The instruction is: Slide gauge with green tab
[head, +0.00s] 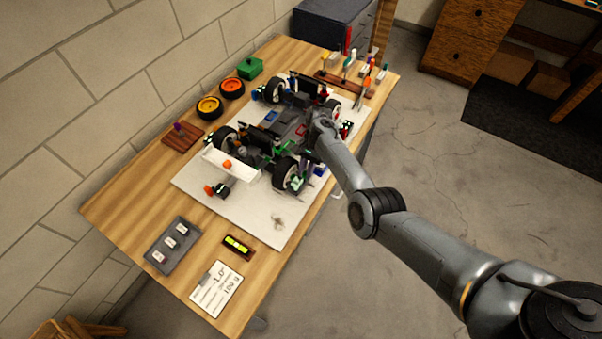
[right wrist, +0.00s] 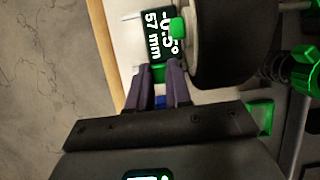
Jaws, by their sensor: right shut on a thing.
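The gauge (right wrist: 153,22) has a dark face reading "-0.5°" and "57 mm" in the right wrist view, and stands beside a black tyre (right wrist: 235,40). Its green tab (right wrist: 158,73) lies between the fingertips of my right gripper (right wrist: 160,70), which is shut on it. A second green piece (right wrist: 177,28) shows at the gauge's right edge. In the head view, the RC car (head: 290,128) stands on a white board, and my right gripper (head: 302,172) is low beside its near right wheel (head: 287,173). The gauge is too small to read there. My left gripper is out of view.
The white board (head: 240,215) lies on the wooden table (head: 130,205). A tool rack (head: 340,85) is at the far end. A grey tray (head: 172,245) and white card (head: 215,289) lie in front.

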